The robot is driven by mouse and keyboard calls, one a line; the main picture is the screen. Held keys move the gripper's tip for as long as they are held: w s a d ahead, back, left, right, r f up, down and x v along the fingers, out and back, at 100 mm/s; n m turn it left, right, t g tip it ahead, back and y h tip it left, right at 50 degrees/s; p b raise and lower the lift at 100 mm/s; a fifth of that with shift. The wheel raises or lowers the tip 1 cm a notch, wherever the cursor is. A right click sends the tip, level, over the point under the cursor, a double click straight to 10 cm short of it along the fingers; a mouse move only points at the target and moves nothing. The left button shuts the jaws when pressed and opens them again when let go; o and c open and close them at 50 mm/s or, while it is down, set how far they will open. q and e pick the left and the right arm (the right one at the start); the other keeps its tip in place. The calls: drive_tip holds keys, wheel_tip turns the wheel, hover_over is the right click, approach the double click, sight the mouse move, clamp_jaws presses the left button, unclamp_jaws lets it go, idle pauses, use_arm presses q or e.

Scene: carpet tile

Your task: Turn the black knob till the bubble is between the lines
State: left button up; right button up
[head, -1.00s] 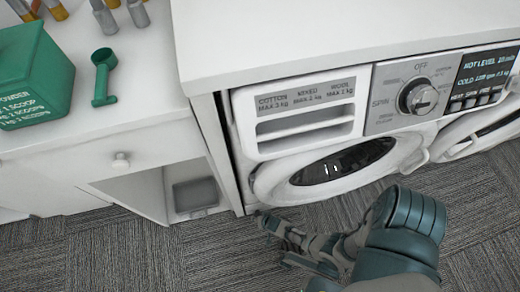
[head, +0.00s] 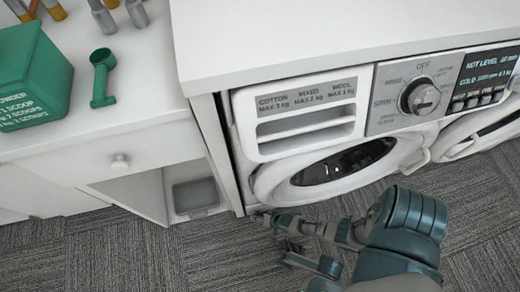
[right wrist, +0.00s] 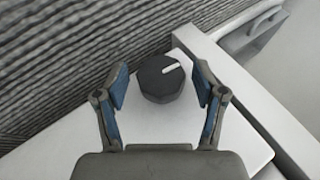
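The black knob (right wrist: 160,79), many-sided with a white mark on its top, shows in the right wrist view on a white surface near the carpet. My right gripper (right wrist: 161,76) is open, with one finger on each side of the knob. Small gaps show between the fingers and the knob. In the head view my right gripper (head: 272,222) is low at the washing machine's (head: 300,110) bottom left corner; the knob cannot be made out there. The display (head: 485,68) reads "NOT LEVEL"; its number is blurred. No bubble or lines are visible. My left gripper is out of view.
A white cabinet (head: 140,140) with an open lower space stands left of the machine. On it are a green powder box (head: 30,80) and a green scoop (head: 103,78). The round door (head: 345,165) is above my right arm. Grey carpet is free at lower left.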

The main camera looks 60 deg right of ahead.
drive_tip(key=shift+a, duration=0.15)
drive_tip(key=shift+s+r, duration=0.15)
drive_tip(key=shift+s, duration=0.15)
drive_tip(key=v, duration=0.6)
drive_tip(key=shift+s+r, duration=0.2)
drive_tip(key=shift+r, duration=0.1)
idle(0.3)
